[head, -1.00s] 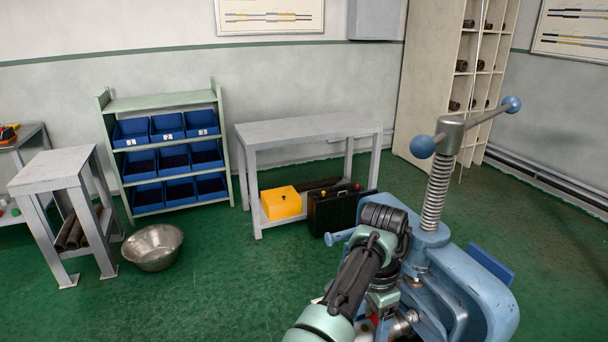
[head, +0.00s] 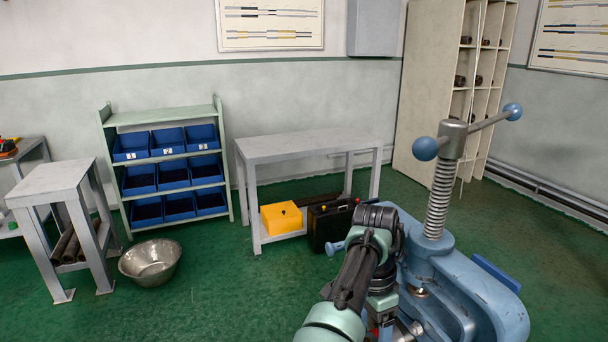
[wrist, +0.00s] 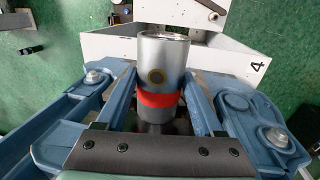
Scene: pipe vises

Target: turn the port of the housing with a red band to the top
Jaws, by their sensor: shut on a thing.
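The housing (wrist: 163,55) is a grey metal cylinder with a red band (wrist: 158,99) in the wrist view. My gripper (wrist: 161,82) is shut on the housing, with one blue finger on each side. The housing's lower end is dark and partly hidden by the gripper. In the head view my arm hides most of the grip in front of the blue vise (head: 473,293).
The vise's upright screw (head: 441,200) and its handle with blue balls (head: 468,133) stand right of my arm. A pale block marked 4 (wrist: 235,57) lies behind the housing. A grey table (head: 305,145), blue bins (head: 170,175) and a metal bowl (head: 151,262) stand farther off.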

